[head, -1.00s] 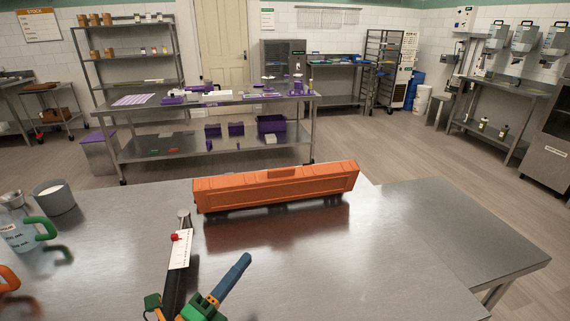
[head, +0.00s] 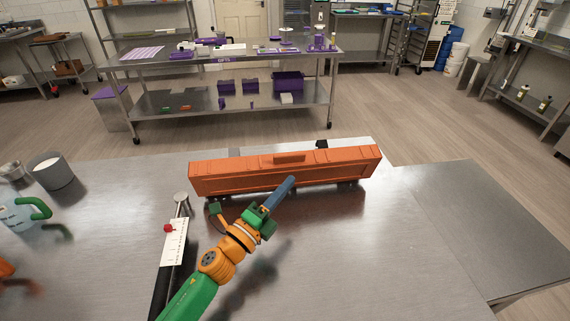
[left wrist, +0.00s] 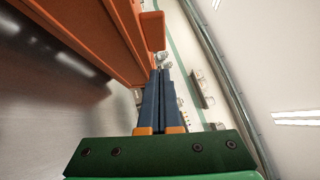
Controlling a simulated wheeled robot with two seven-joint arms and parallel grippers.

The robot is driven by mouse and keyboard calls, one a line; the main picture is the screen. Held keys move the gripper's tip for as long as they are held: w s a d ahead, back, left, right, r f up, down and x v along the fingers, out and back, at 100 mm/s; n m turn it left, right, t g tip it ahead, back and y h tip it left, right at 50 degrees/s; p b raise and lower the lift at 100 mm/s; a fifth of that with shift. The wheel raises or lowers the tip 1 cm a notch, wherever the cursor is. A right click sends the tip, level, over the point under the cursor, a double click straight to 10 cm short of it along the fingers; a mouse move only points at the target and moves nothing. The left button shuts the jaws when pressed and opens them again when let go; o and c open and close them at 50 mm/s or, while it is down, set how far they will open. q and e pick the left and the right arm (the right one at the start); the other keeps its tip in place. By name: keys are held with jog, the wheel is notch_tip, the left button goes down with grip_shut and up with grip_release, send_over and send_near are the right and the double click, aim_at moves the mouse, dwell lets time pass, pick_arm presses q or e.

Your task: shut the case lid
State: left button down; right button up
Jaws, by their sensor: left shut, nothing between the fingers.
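The long orange case (head: 240,178) stands on the steel table, with an orange handle-like piece (head: 289,159) along its upper side. I cannot tell its lid's angle from this side. My left gripper (head: 291,181) has its blue fingers together, with nothing between them. In the head view their tips overlap the middle of the case's near face; contact is unclear. In the left wrist view the closed fingers (left wrist: 158,76) point along the case (left wrist: 95,40), with its orange wall on their left and a protruding orange piece (left wrist: 152,30) just past the tips. My right gripper is out of view.
A dark bar with a white scale card (head: 174,242) and red marker lies left of my left arm. A grey cup (head: 52,172) and a green-handled jug (head: 20,212) stand at the table's left. The table right of the case is clear.

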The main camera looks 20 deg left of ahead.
aim_at(295, 158)
pick_arm(q)
jog(key=shift+w+a+r+p, duration=0.1)
jog(key=shift+w+a+r, duration=0.1)
jog(key=shift+w, duration=0.5)
jog(key=shift+w+a+r+p, duration=0.1)
jog(key=shift+w+a+r, duration=0.15)
jog(key=shift+w, duration=0.45)
jog(key=shift+w+a+r+p, duration=0.1)
jog(key=shift+w+a+r, duration=0.1)
jog(key=shift+w, duration=0.5)
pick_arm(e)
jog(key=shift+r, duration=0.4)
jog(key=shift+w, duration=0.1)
